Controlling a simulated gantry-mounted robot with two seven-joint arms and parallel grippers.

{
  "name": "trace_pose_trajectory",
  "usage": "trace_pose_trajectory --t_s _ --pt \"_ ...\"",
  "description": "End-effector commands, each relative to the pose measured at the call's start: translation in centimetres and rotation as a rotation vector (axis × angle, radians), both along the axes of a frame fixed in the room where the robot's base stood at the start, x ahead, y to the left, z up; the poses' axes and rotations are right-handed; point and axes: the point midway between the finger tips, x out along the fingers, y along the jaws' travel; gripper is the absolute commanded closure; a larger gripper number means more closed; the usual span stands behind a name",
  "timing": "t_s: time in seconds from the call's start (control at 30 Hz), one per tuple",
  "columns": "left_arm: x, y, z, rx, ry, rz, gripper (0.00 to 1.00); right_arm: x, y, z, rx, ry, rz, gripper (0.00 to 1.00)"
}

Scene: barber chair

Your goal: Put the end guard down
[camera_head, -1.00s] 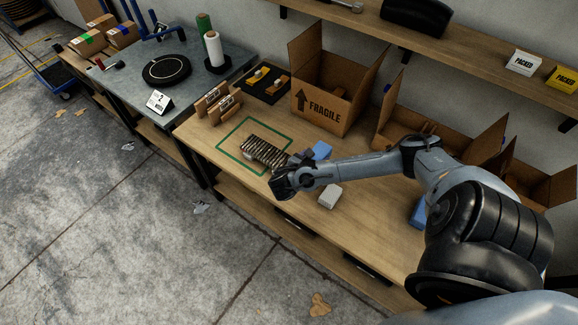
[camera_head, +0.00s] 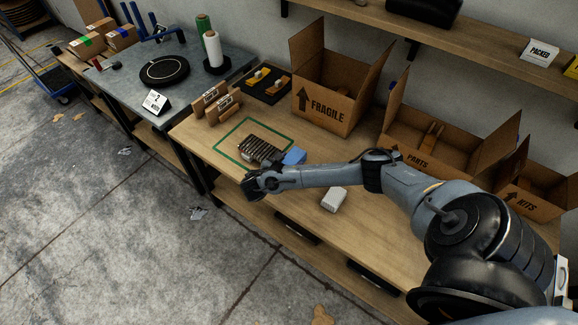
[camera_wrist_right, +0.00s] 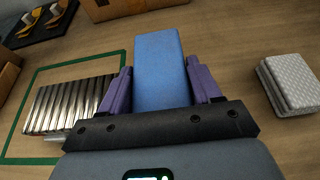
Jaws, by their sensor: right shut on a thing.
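The blue block, which I take to be the end guard, is between the purple fingers of my right gripper (camera_wrist_right: 160,85) in the wrist view (camera_wrist_right: 160,65). My right gripper is shut on it. In the head view the block (camera_head: 294,157) shows just beyond my arm, partly hidden, near the right side of the green outline. A ribbed metal part (camera_head: 260,150) lies inside the green square (camera_head: 222,150). It also shows left of the gripper in the wrist view (camera_wrist_right: 72,105). I cannot tell whether the block touches the table. My left gripper is not in view.
A white wrapped pad (camera_head: 334,199) lies right of the gripper on the wooden bench. The FRAGILE box (camera_head: 327,112), PARTS box (camera_head: 425,155) and KITS box (camera_head: 525,200) stand along the back. A black tray (camera_head: 268,86) and small brown cartons (camera_head: 222,106) lie behind the square.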

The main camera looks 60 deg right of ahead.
Motion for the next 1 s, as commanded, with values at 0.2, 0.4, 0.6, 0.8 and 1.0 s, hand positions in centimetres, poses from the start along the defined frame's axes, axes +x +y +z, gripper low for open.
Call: trace_pose_trajectory --t_s 0.2,0.4,0.6,0.8,1.0 --pt "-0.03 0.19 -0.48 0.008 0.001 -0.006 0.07 0.01 -0.02 -1.16 0.0 -0.002 -0.001 0.66" --pt "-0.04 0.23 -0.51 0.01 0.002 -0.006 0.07 -0.01 -0.01 -1.22 0.0 -0.001 0.0 0.66" --pt "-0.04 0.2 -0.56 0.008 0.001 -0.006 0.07 -0.01 -0.01 -1.46 0.0 -0.001 0.0 0.23" --pt "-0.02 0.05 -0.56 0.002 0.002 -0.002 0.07 -0.02 -0.01 -1.46 0.0 -0.001 0.0 0.12" --pt "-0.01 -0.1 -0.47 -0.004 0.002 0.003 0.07 -0.02 -0.01 -1.29 0.0 -0.001 0.0 0.12"
